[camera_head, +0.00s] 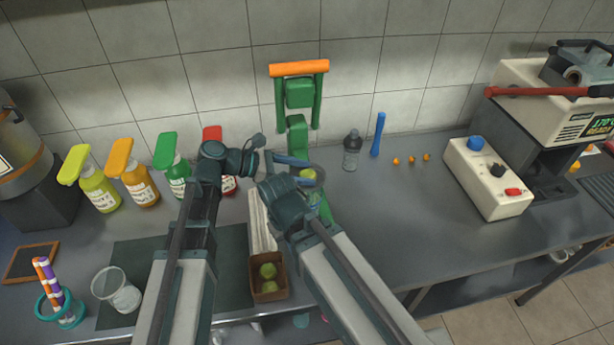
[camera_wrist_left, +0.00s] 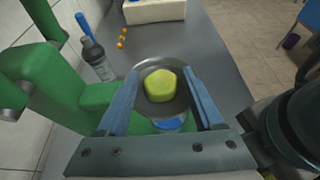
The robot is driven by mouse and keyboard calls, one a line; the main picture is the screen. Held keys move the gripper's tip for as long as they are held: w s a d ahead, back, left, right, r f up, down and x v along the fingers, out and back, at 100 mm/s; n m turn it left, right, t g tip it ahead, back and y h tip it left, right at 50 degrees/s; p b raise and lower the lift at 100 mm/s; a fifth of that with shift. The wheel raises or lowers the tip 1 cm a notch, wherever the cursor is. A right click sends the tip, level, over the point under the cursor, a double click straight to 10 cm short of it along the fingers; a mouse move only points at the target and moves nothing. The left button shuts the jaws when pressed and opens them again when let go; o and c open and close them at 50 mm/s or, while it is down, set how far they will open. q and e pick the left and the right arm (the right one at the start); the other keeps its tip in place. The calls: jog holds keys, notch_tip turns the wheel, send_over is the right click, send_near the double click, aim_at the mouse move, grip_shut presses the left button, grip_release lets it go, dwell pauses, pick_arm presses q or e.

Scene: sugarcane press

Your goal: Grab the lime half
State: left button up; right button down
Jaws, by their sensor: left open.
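The lime half (camera_wrist_left: 165,86) is a yellow-green piece lying in the round grey bowl (camera_wrist_left: 148,68) of the green press (camera_head: 299,93). In the head view the lime half (camera_head: 307,173) shows small at the bowl. My left gripper (camera_wrist_left: 160,75) is open, with its two blue fingers on either side of the lime half in the wrist view. I cannot tell whether they touch it. In the head view my left gripper (camera_head: 292,161) reaches the bowl from the left. My right arm's dark wrist is beside the press; its fingers are not clear.
A brown box (camera_head: 268,291) with green limes stands at the front. A bottle (camera_head: 352,150), a blue tool (camera_head: 378,135) and small orange pieces (camera_head: 411,160) are right of the press. Several sauce bottles (camera_head: 131,179) stand at the left. The counter (camera_head: 400,210) is clear at centre right.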

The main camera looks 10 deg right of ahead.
aim_at(301, 173)
pick_arm(q)
grip_shut()
